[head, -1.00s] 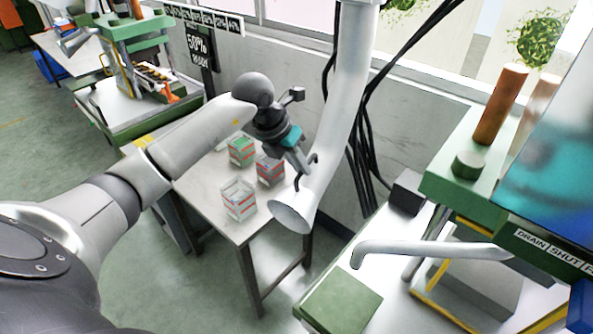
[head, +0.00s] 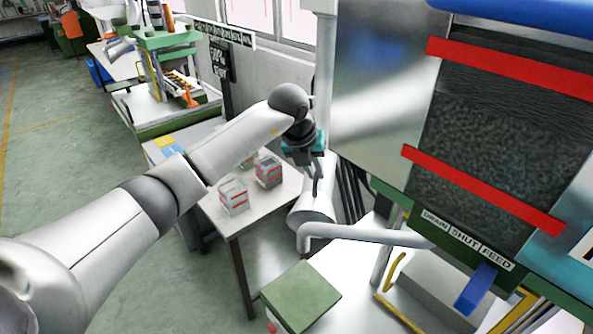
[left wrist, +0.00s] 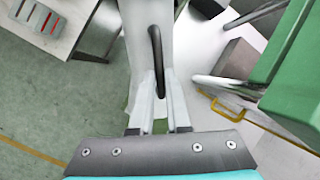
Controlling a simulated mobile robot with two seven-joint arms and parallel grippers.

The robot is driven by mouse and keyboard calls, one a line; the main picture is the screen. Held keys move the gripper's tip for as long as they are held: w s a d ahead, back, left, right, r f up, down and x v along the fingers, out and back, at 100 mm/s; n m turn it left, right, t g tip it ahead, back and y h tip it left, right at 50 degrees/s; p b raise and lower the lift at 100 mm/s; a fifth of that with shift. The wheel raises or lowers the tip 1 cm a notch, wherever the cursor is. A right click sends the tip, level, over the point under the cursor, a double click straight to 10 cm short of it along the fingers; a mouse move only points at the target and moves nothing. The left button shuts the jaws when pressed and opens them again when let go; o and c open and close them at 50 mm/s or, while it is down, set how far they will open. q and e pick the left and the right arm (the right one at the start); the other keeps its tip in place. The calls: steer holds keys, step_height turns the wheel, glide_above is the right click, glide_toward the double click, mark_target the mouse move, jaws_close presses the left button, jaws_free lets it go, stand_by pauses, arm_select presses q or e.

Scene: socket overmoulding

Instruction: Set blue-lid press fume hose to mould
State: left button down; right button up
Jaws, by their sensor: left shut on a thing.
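The fume hose is a pale grey pipe ending in a flared mouth (head: 312,205), hanging above the floor between the small table and the press bench. In the left wrist view its pale wall (left wrist: 136,40) runs up behind a dark curved handle (left wrist: 156,62). My left gripper (head: 317,178) is shut on this handle; its fingers (left wrist: 161,105) close around the lower end of it. The press at right has a blue part (head: 520,15) along its top edge. I cannot tell which part is the mould. My right gripper is not in view.
A bent grey pipe (head: 365,234) reaches from the press close to the hose mouth. A green block (head: 300,296) sits on the bench corner. A small table (head: 228,218) holds clear red-striped boxes (head: 233,197). A panel with red bars (head: 500,120) fills the upper right.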

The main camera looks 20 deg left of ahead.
arm_select(q)
steer(key=shift+w+d+r, duration=0.1)
steer(key=shift+w+d, duration=0.05)
steer(key=shift+d, duration=0.25)
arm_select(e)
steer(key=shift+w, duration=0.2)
arm_select(q)
steer(key=shift+n, duration=0.3)
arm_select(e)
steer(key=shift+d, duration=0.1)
arm_select(q)
steer(key=c, duration=0.9)
jaws_free()
steer(key=shift+d, duration=0.1)
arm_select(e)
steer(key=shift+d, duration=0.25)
arm_select(q)
steer(key=b+v, duration=0.2)
steer(key=v, duration=1.3)
steer(key=shift+d+r, duration=0.1)
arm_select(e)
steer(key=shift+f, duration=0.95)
